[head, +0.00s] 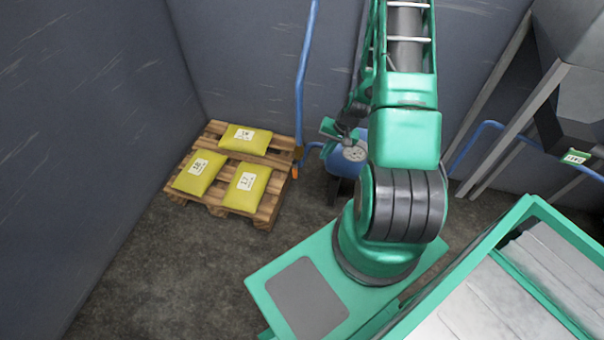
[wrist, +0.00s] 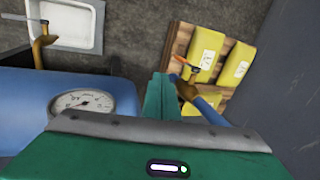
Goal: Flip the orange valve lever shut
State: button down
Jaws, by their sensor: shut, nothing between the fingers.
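The orange valve lever (wrist: 195,74) shows in the wrist view on a brass valve (wrist: 187,90), just right of my gripper's fingertips. In the head view, the small orange lever (head: 295,173) is at the lower end of the blue wall pipe (head: 303,75), beside the pallet. My gripper (wrist: 161,95) is shut and empty, its green fingers together. In the head view, my gripper (head: 336,130) is above the blue tank, right of the valve. A gap shows between fingers and lever in the wrist view; depth is hard to tell.
A blue tank (wrist: 25,105) with a round gauge (wrist: 82,103) is close under my gripper. A second brass tap (wrist: 43,46) stands by a white basin (wrist: 90,8). A wooden pallet (head: 218,208) holds three yellow bags (head: 246,138) by the wall. Floor left of my base is clear.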

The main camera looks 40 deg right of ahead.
aim_at(295, 169)
jog(key=shift+m+t, duration=0.3)
jog(key=shift+m, duration=0.2)
jog(key=f, duration=0.5)
jog(key=shift+a+f, duration=0.2)
jog(key=shift+a, duration=0.2)
jog(key=w+a+f, duration=0.4)
jog(key=w+f, duration=0.2)
jog(key=f, duration=0.3)
jog(key=shift+a, duration=0.4)
jog(key=shift+f, duration=0.1)
